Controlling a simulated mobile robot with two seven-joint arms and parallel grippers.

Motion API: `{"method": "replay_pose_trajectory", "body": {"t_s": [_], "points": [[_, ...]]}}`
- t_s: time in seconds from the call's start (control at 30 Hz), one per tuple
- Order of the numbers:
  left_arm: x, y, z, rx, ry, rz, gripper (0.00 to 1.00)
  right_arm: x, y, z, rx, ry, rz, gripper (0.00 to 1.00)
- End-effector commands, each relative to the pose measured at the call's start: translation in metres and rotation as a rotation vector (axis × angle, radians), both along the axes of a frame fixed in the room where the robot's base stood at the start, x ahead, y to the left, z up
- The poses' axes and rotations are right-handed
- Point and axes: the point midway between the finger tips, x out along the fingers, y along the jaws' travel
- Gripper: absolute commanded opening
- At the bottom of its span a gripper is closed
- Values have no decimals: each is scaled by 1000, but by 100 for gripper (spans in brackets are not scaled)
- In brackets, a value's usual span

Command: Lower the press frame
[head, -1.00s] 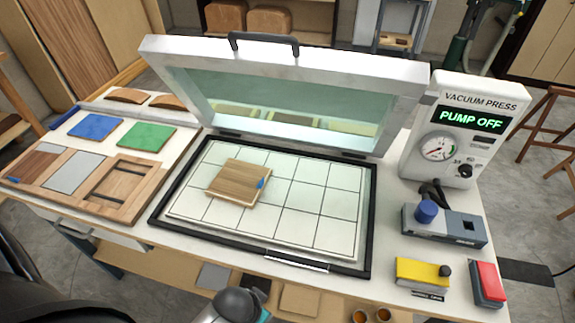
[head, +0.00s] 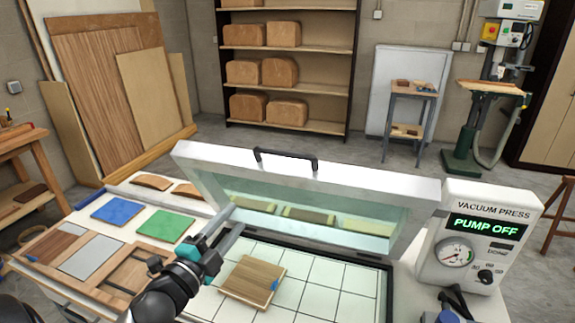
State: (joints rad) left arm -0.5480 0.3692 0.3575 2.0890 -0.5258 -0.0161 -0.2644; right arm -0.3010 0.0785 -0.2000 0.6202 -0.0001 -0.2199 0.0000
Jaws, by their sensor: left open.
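The press frame (head: 350,181) is a pale grey rectangular frame with a clear greenish membrane. It stands raised and tilted, hinged at the back of the press bed (head: 336,291). A dark handle (head: 286,157) sits on its top edge. My left gripper (head: 226,230) is open and empty, its two grey fingers near the frame's lower left side. I cannot tell whether they touch it. A wooden panel stack (head: 252,281) with a blue tab lies on the white gridded bed. My right gripper is not in view.
The vacuum press unit (head: 468,242) at the right reads PUMP OFF. A blue panel (head: 117,208) and a green panel (head: 166,226) lie left of the press. Shelves (head: 288,64) stand behind, beyond open floor.

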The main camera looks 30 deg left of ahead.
Motion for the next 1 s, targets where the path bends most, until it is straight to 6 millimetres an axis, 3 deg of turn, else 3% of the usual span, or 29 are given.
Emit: {"method": "replay_pose_trajectory", "body": {"t_s": [0.03, 0.1, 0.23, 0.47, 1.0], "points": [[0, -2, 23, 91, -46, -48, 50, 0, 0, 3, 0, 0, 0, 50], [-2, -8, 44, 198, -97, -111, 50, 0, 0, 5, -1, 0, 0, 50], [-6, -17, 68, 335, -154, -192, 50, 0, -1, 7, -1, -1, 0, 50], [-2, -24, 78, 395, -179, -233, 50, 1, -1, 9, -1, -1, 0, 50], [73, -36, 96, 390, -180, -229, 50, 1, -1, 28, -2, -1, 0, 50]]}}
